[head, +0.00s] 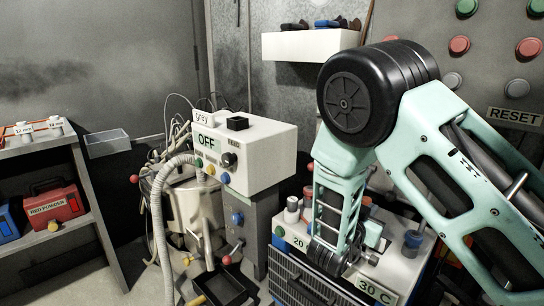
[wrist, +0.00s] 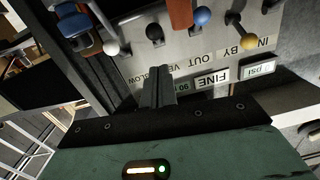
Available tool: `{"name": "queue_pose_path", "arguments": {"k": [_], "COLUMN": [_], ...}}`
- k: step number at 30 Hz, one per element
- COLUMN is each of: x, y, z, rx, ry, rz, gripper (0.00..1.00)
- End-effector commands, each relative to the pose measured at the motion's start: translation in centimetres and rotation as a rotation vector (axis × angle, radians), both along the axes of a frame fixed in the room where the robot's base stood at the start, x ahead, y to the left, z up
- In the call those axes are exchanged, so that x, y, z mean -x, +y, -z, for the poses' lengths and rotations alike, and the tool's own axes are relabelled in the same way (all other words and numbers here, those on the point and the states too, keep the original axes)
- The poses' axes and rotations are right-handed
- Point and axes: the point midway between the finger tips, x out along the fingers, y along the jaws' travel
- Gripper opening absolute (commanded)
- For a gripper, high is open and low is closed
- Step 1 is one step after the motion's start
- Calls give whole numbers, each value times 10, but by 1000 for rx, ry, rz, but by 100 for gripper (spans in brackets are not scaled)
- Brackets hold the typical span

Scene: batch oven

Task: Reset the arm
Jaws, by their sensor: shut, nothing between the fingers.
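My gripper (wrist: 158,88) shows in the wrist view with its two dark fingers together and nothing between them. The fingers cannot be made out there.
Levers with a blue ball (wrist: 202,16) and a yellow ball (wrist: 248,44) stand near the fingers. In the head view a white box marked OFF (head: 262,152), a hose (head: 158,215) and a shelf with a red powder box (head: 55,206) are left. A RESET plate (head: 515,116) is on the right wall.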

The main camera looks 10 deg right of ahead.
Motion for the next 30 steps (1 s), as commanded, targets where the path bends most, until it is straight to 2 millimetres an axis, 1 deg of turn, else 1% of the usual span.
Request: {"name": "queue_pose_path", "arguments": {"k": [2,4,5,6,8,9,11,12,14,15,17,18,20,21,23,24,27,30], "x": [-5,-8,-8,-6,2,11,30,46,74,95,131,155,189,209,237,254,289,318], "y": [16,41,55,77,111,134,167,187,213,228,244,250,253,252,247,241,224,201], "z": [3,8,10,11,11,9,4,-1,-9,-16,-24,-30,-36,-40,-45,-47,-53,-58], "rx": [-89,-203,-256,-327,-422,-475,-539,-569,-598,-605,-595,-577,-535,-501,-444,-403,-295,-179], "ry": [45,118,157,213,306,371,473,544,656,733,855,936,1053,1125,1225,1286,1428,1555], "rz": [-65,-162,-214,-291,-413,-497,-624,-707,-829,-908,-1018,-1083,-1166,-1207,-1255,-1279,-1315,-1318], "gripper": [0,0,0,0,0,0,0,0,0,0,0,0,0,0,0,0,0,0]}}
